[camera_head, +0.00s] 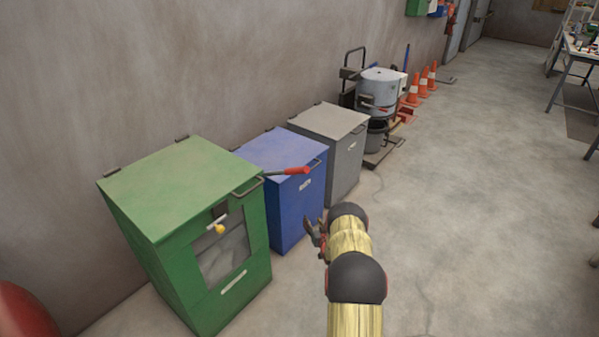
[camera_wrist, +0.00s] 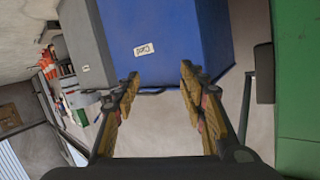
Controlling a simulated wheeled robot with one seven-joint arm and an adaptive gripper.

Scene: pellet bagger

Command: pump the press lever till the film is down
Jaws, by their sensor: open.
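The green press cabinet (camera_head: 185,245) stands at the left of the head view, its window showing pale film or bagging inside. The press lever (camera_head: 290,171) sticks out from its right side, roughly level, with a red grip in front of the blue cabinet. A yellow knob (camera_head: 219,229) on a short pale bar sits at the window's top. My gripper (camera_head: 315,233) is open and empty, to the right of and below the red grip, apart from it. In the wrist view the spread fingers (camera_wrist: 160,78) face the blue cabinet; the green cabinet (camera_wrist: 297,85) fills the right edge. The red grip does not show there.
A blue cabinet (camera_head: 285,215) and a grey cabinet (camera_head: 345,160) stand beside the green one along the wall. A metal drum (camera_head: 382,85) and orange cones (camera_head: 413,90) are farther back. A red rounded object (camera_head: 22,310) is at lower left.

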